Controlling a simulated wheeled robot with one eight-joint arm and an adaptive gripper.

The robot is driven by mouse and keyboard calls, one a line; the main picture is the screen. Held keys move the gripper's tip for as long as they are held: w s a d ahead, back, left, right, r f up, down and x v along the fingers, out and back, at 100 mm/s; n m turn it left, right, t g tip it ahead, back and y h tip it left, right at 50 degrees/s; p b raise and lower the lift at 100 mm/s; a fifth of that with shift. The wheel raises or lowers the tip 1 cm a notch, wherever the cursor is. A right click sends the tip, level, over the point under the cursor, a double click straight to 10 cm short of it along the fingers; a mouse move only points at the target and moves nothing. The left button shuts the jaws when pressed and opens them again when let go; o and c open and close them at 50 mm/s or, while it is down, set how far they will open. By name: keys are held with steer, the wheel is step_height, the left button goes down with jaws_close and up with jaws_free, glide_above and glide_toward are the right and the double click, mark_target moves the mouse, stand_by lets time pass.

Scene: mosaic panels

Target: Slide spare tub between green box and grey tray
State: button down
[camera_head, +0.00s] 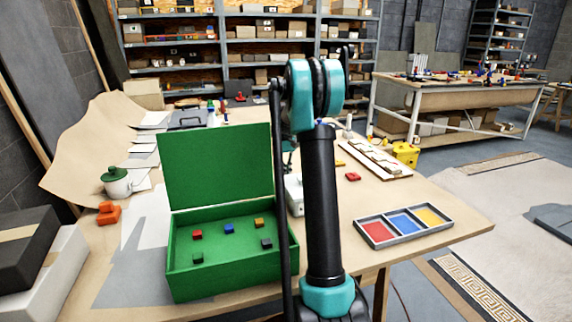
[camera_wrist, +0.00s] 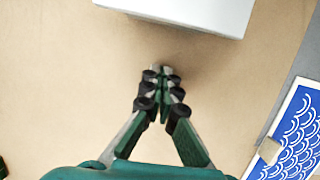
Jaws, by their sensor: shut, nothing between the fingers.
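The open green box (camera_head: 230,262) stands on the table at the left of my arm, its lid raised and several small cubes inside. The grey tray (camera_head: 405,227), with red, blue and yellow compartments, lies at the right. A pale tub (camera_head: 295,195), which looks like the spare tub, stands close by the green box's right side, partly hidden by my arm. A pale block-like thing at the top of the wrist view (camera_wrist: 185,10) appears to be this tub. My gripper (camera_wrist: 160,72) is shut and empty over bare tabletop, apart from it. The head view does not show its fingers.
A blue wave-patterned panel (camera_wrist: 295,130) lies at the right of the wrist view. A red piece (camera_head: 353,177) and a long pale rack (camera_head: 375,158) lie behind the tray. An orange object (camera_head: 108,213) and a lidded white pot (camera_head: 117,183) stand left of the box.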

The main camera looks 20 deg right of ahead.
mark_target(290, 179)
steer(key=shift+s+r, duration=0.15)
steer(key=shift+s, duration=1.8)
steer(key=s, duration=1.9)
steer(key=shift+s, duration=0.25)
steer(key=v, duration=1.2)
